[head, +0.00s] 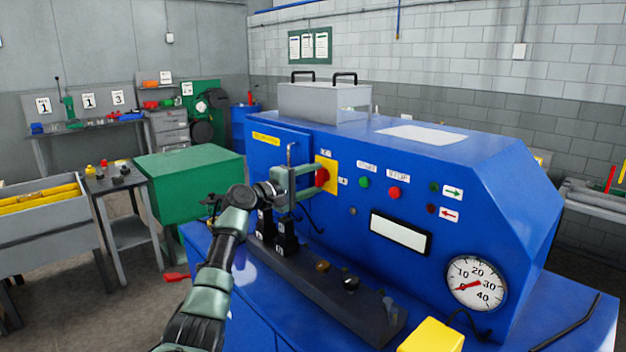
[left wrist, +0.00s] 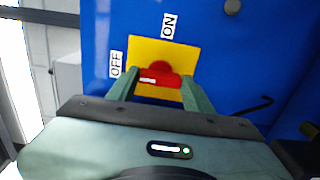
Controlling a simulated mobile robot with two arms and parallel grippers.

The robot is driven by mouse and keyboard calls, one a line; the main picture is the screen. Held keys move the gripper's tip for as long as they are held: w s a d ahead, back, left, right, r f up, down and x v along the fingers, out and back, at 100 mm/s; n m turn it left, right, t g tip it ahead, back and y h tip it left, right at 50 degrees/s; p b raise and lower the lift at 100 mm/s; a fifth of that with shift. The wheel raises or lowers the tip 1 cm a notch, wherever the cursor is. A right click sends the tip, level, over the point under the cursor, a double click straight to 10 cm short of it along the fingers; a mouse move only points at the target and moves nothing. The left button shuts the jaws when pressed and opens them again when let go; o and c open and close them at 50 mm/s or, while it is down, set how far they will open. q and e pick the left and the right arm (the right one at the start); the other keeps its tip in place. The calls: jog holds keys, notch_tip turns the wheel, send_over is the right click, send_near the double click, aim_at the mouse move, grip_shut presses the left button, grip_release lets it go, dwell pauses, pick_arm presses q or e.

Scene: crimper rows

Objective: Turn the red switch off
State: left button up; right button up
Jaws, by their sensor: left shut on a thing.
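The red switch (head: 322,177) sits on a yellow plate (head: 331,167) on the front of the blue machine. In the left wrist view, the red switch (left wrist: 160,76) is a short bar lying nearly across the picture. A white mark shows on its left half, on the side of the OFF label (left wrist: 116,64). The ON label (left wrist: 169,26) is above the switch there. My left gripper (head: 308,181) is at the switch, with its two green fingers (left wrist: 159,84) on either end of the bar, shut on it. My right gripper is not in view.
The blue machine (head: 450,190) has green and red buttons, a display and a gauge (head: 476,284) right of the switch. A dark ledge (head: 330,295) with black blocks and knobs lies below my left arm. A green box (head: 190,175) stands to the left.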

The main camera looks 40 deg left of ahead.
pick_arm(q)
jog(key=o, duration=1.4)
jog(key=shift+a, duration=0.1)
jog(key=shift+s, duration=0.15)
jog(key=shift+s+f+b, duration=0.2)
jog(key=shift+s+b, duration=0.1)
jog(key=shift+s, duration=0.05)
jog(key=s+b, duration=0.1)
jog(key=s, duration=0.3)
jog(key=s+b, duration=0.1)
jog(key=s, duration=0.1)
jog(key=shift+s+a+b, duration=0.2)
jog(key=shift+a+b, duration=0.1)
jog(key=shift+a, duration=0.05)
jog(key=shift+s+r, duration=0.1)
jog(key=shift+s, duration=0.15)
